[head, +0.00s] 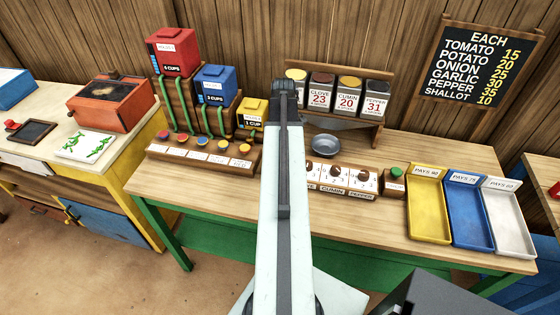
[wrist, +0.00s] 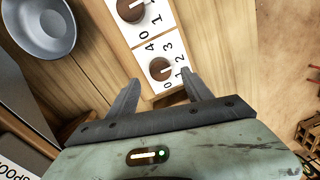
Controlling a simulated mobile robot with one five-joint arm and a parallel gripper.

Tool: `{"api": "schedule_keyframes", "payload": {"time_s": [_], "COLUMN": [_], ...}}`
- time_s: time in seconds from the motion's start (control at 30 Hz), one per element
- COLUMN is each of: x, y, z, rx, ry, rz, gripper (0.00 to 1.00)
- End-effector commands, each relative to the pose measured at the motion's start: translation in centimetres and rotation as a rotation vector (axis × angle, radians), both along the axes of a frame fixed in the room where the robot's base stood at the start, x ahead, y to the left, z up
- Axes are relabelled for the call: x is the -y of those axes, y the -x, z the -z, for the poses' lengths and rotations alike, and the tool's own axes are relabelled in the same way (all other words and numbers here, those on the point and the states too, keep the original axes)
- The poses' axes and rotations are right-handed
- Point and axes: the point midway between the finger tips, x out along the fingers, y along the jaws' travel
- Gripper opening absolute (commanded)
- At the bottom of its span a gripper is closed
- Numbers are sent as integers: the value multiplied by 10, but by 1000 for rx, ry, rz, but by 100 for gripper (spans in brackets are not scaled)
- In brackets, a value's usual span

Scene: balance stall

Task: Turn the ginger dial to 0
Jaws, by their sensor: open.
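The wrist view shows a round brown dial (wrist: 160,69) with a white pointer line, on a white plate numbered 0 to 4. It is the end dial of the row, likely the ginger one; its name label is not in view. Its pointer faces right, around 1 or 2; I cannot tell exactly. My gripper (wrist: 161,81) is open, its fingertips apart on either side of the dial's near side; contact cannot be told. In the head view my arm hides the gripper and this left end of the dial panel (head: 363,179), leaving the cumin and pepper dials visible.
Another dial (wrist: 131,9) sits just above in the wrist view. A grey metal bowl (wrist: 40,27) lies to the left. In the head view, a green button (head: 396,172) and yellow, blue and white trays (head: 426,200) stand right of the panel; spice jars (head: 348,92) stand behind.

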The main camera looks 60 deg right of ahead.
Motion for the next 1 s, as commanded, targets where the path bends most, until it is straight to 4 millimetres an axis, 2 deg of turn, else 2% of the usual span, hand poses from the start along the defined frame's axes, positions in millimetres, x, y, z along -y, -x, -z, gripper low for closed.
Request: {"api": "schedule_keyframes", "payload": {"time_s": [0.03, 0.2, 0.5, 0.53, 0.7, 0.73, 1.0], "x": [-1, -3, -4, -4, -4, -4, -4], "y": [0, 0, -1, -1, -1, -1, -1], "z": [20, 42, 42, 42, 42, 42, 42], "rx": [0, 0, 0, 0, 0, 0, 0], "ry": [0, 0, 0, 0, 0, 0, 0], "rz": [0, 0, -1, -1, -1, -1, 24], "gripper": [58, 58, 58, 53, 6, 0, 0]}}
